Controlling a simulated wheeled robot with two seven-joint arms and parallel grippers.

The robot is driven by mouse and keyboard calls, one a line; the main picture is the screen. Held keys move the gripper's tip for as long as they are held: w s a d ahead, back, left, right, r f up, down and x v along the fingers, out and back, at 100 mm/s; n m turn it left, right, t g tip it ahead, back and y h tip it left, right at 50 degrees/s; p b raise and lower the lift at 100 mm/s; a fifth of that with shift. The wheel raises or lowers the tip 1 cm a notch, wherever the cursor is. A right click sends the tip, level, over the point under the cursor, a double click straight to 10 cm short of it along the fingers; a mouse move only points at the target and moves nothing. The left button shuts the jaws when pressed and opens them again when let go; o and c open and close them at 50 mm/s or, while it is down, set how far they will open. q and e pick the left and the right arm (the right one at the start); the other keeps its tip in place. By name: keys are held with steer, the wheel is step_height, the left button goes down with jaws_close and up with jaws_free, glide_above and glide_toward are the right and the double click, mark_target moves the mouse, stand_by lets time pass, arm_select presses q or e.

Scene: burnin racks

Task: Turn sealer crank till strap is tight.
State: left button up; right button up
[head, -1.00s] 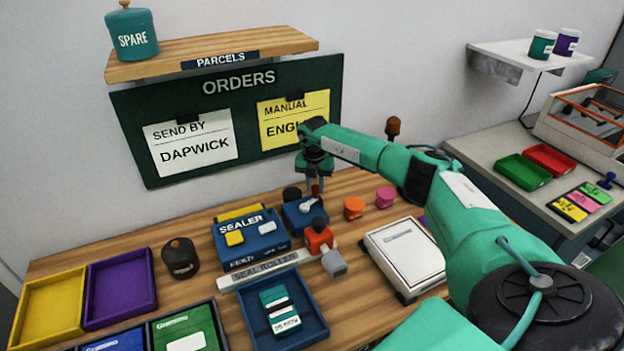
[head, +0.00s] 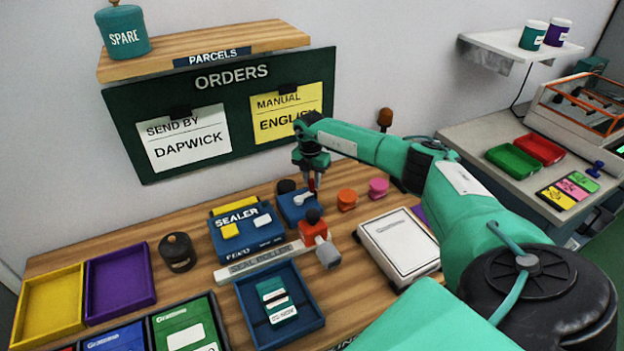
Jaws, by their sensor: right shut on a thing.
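The blue sealer (head: 262,236) stands on the wooden bench, with a yellow button and a white label on top. Beside it on the right is a blue block (head: 293,215) carrying a pale crank arm (head: 303,199). My right gripper (head: 312,185) reaches down from above and is shut on the crank's red handle. Its fingers partly hide the handle. My left gripper is not in view.
A red and grey seal roller (head: 314,229) stands in front of the crank. A blue tray (head: 315,329) holds a teal packet (head: 276,300). Orange (head: 347,200) and pink (head: 378,188) pots and a white-topped box (head: 400,246) stand to the right.

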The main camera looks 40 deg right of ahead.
steer(key=o, duration=1)
steer(key=r+b, duration=0.1)
steer(key=r, duration=0.3)
steer(key=r+b, duration=0.1)
steer(key=r, duration=0.4)
steer(key=r+b, duration=0.1)
steer(key=r, duration=0.3)
steer(key=shift+w+a+r, duration=0.1)
steer(key=shift+w+r, duration=0.15)
steer(key=shift+r, duration=0.15)
